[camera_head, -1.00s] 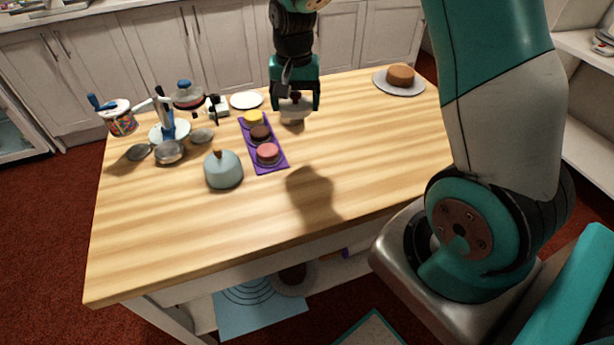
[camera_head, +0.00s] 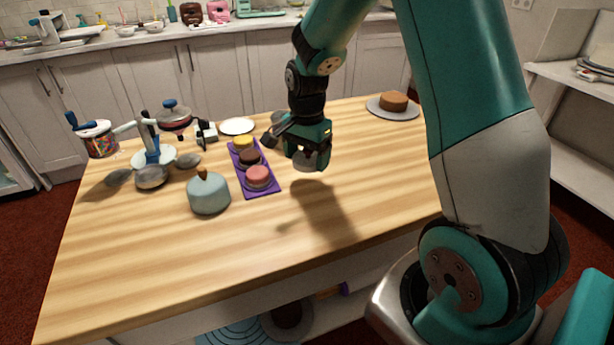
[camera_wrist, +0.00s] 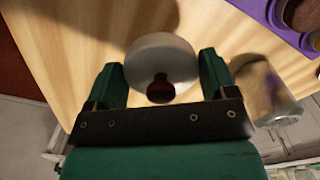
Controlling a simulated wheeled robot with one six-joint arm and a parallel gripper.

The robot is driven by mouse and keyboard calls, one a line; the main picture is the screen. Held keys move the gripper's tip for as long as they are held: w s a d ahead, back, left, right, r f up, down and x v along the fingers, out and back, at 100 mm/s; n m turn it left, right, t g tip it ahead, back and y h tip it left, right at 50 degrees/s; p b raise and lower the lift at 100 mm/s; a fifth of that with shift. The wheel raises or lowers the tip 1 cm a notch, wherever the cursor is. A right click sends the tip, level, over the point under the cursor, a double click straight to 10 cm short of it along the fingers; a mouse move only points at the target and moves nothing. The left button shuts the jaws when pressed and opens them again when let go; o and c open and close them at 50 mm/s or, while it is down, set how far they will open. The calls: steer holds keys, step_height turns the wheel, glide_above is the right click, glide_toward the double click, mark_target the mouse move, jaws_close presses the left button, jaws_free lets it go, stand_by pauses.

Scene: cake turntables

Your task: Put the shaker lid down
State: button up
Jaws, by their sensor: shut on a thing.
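The shaker lid is a pale grey round disc with a dark red knob (camera_wrist: 161,88). In the wrist view its rim (camera_wrist: 160,52) shows between my two fingers. In the head view the lid's underside edge (camera_head: 306,163) shows below the fingers, over the table right of the purple tray. It appears held above the wood, though the gap is hard to judge. A greyish, see-through shaker body (camera_wrist: 268,92) stands right of my gripper in the wrist view; it is partly hidden behind the arm in the head view (camera_head: 278,117).
The purple tray (camera_head: 262,187) with small cakes lies left of my gripper. A blue-grey domed cover (camera_head: 209,195) stands farther left. A brown cake (camera_head: 393,101) on a grey board stands at the back right. The table's front and right (camera_head: 370,190) are bare.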

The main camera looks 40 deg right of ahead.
mark_target(307, 184)
steer(key=shift+f, duration=2.75)
steer(key=shift+f+b, duration=0.2)
steer(key=shift+b, duration=0.1)
steer(key=o, duration=0.8)
steer(key=shift+r, duration=0.1)
